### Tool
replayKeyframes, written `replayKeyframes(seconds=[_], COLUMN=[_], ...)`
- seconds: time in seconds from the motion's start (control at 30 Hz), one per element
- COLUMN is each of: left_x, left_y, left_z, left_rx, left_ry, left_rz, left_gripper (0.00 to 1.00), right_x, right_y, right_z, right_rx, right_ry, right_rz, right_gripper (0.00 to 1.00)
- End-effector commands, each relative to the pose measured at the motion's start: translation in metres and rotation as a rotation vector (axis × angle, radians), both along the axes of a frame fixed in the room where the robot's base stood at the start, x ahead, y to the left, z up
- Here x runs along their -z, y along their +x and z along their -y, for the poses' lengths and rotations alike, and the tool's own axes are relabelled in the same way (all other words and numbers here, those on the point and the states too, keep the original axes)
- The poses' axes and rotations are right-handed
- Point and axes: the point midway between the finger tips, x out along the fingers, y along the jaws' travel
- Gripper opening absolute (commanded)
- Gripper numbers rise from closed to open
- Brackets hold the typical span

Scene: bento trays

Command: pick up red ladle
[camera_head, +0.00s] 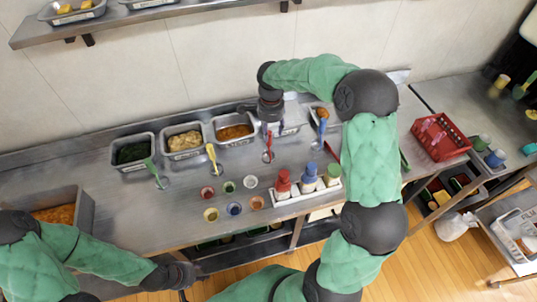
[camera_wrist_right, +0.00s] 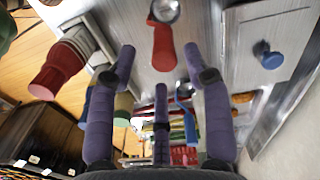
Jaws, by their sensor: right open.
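The red ladle (camera_head: 268,144) lies on the steel counter in front of the row of food trays, between the yellow and blue ladles. In the right wrist view its red handle (camera_wrist_right: 164,48) points toward my fingers, with the round metal bowl beyond at the top edge. The ladle appears apart from the fingers. My left gripper (camera_head: 180,276) is low at the left, by the counter's front edge; its fingers are unclear.
Green (camera_head: 152,168), yellow (camera_head: 211,153) and blue (camera_head: 321,130) ladles lie along the same row. Small colored cups stand in front, beside a white rack (camera_head: 299,196) of capped bottles. A red basket (camera_head: 440,138) is at right.

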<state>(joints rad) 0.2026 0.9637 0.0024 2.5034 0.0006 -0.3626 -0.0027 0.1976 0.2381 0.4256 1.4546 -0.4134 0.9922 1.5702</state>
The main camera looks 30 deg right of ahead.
Motion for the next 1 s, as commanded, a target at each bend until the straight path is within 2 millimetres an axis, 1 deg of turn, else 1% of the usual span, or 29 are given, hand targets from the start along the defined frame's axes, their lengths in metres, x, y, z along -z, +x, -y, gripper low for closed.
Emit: replayKeyframes(seconds=[0.17,0.3,0.4,0.5,0.67,0.77,0.8,0.83,0.87,1.0], left_x=[0.004,0.009,0.011,0.011,0.01,0.01,0.01,0.01,0.01,0.01], left_y=[0.0,0.0,0.0,0.0,0.0,0.0,0.0,0.0,0.0,0.0], left_z=[0.0,0.0,0.0,0.0,0.0,0.0,0.0,0.0,0.0,0.0], left_rx=[0.0,0.0,0.0,0.0,0.0,0.0,0.0,0.0,0.0,0.0], left_ry=[0.0,0.0,0.0,0.0,0.0,0.0,0.0,0.0,0.0,0.0], left_rz=[0.0,0.0,0.0,0.0,0.0,0.0,0.0,0.0,0.0,0.0], left_gripper=[0.4,0.4,0.4,0.4,0.4,0.4,0.4,0.4,0.4,0.4], right_x=[0.017,0.037,0.048,0.051,0.051,0.051,0.051,0.051,0.051,0.05], right_y=[0.003,0.007,0.007,0.007,0.007,0.007,0.007,0.007,0.007,0.007], right_z=[-0.002,-0.003,-0.003,-0.003,-0.003,-0.003,-0.003,-0.003,-0.003,-0.003], right_rx=[-0.001,-0.001,-0.001,-0.001,0.0,-0.001,-0.001,-0.001,-0.001,0.0], right_ry=[0.001,0.001,0.0,0.0,0.0,0.0,0.0,0.0,0.0,0.0], right_rz=[-0.003,-0.004,-0.002,0.0,0.0,0.0,0.0,0.0,0.0,0.0], right_gripper=[0.5,0.5,0.5,0.5,0.5,0.25,0.14,0.05,0.0,0.0])
